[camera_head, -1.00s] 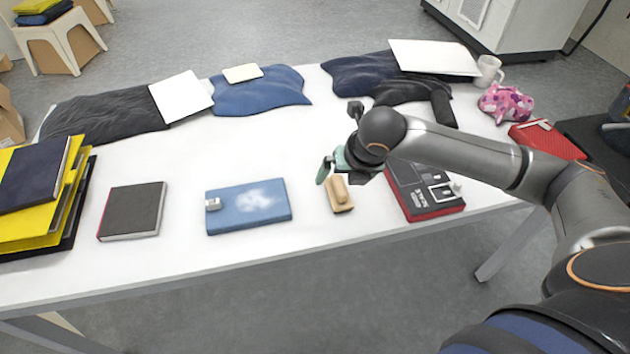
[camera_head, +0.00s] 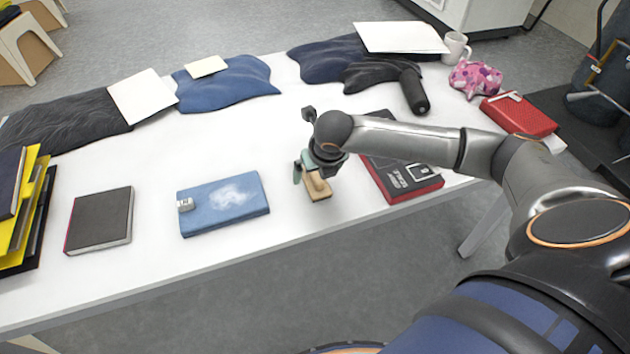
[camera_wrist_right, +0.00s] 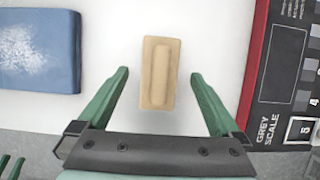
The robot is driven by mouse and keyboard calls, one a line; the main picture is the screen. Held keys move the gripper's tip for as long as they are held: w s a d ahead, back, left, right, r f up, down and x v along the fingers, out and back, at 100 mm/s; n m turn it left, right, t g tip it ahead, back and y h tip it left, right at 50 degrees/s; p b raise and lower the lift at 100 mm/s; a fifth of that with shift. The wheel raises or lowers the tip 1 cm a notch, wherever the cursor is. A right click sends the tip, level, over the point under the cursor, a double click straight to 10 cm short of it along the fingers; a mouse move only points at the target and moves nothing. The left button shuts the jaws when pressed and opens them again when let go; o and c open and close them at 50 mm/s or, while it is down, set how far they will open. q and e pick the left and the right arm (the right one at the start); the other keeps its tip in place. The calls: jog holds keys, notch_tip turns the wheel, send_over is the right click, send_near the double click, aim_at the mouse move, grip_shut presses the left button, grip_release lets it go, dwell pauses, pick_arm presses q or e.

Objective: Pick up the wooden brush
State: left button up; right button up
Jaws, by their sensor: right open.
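The wooden brush (camera_head: 318,188) is a small tan block with a raised grip, lying on the white table near its front edge. In the right wrist view the brush (camera_wrist_right: 159,73) lies upright in the picture, between and slightly beyond the two green fingertips. My right gripper (camera_head: 309,169) is open and points down just above the brush, hiding part of it in the head view. The right gripper's fingers (camera_wrist_right: 159,75) stand apart on either side of the brush, with gaps and no visible contact.
A blue book (camera_head: 226,205) with a white powdery patch lies left of the brush. A red-edged grey scale chart (camera_head: 412,184) lies close on its right. A dark book (camera_head: 100,219) is farther left. Folded cloths (camera_head: 228,85) lie along the back.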

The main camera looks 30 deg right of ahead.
jog(key=shift+x, duration=1.15)
jog(key=shift+r, duration=0.1)
jog(key=c, duration=1.5)
